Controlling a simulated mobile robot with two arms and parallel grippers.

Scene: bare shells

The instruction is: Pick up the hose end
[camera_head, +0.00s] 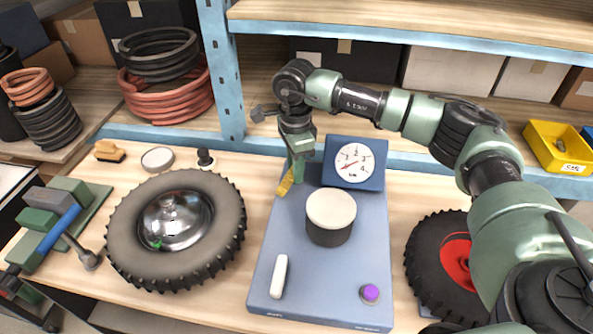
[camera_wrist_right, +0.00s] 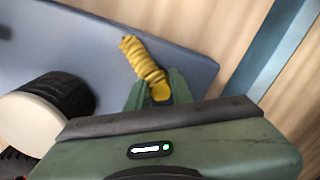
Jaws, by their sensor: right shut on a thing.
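The yellow, ribbed hose end (camera_head: 285,186) is at the back left edge of a blue-grey panel (camera_head: 330,268). My right gripper (camera_head: 296,172) reaches down to it from behind and is shut on it. In the right wrist view the hose end (camera_wrist_right: 143,62) sticks out from between the green fingertips (camera_wrist_right: 157,90) and lies over the panel's edge. Whether it touches the panel is unclear. The part between the fingers is hidden. My left gripper does not show.
A dial gauge (camera_head: 356,163) and a black cylinder with a cream top (camera_head: 330,230) stand close right of my gripper. A wheel (camera_head: 222,228) lies to the left, another tyre (camera_head: 425,262) to the right. A blue shelf post (camera_head: 222,70) rises behind.

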